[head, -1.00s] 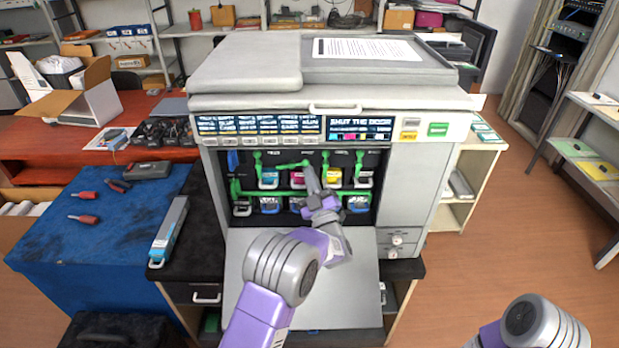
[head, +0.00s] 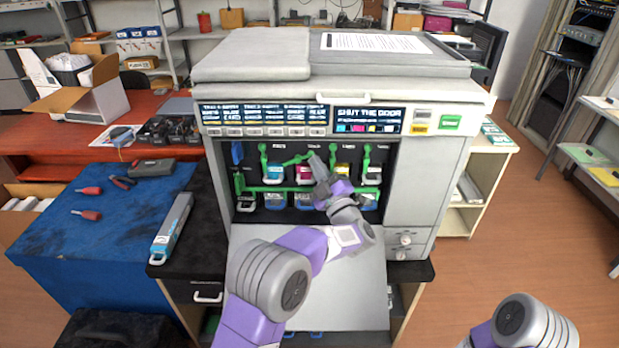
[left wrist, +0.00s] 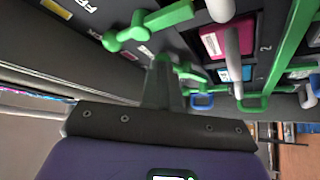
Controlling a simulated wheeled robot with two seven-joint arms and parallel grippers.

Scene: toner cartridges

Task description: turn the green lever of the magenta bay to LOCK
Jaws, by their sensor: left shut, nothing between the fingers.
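The magenta bay's green lever (head: 297,159) slants sideways, its left end lower, above the magenta cartridge (head: 303,174) in the open printer. In the left wrist view this lever (left wrist: 150,26) runs aslant at the top, and the magenta cartridge (left wrist: 222,42) is to its right. My left gripper (head: 317,160) is shut and empty, with its tip at the bay front just right of the lever. In the left wrist view its dark fingers (left wrist: 163,82) are together below the lever; I cannot tell whether they touch it. My right gripper is out of view.
Neighbouring green levers hang down, at the cyan bay (head: 263,160) and the black bay (head: 366,162). A green rail (head: 275,189) crosses below the bays. The lowered printer door (head: 345,290) lies under my left arm. A long cartridge (head: 172,228) lies left of the printer.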

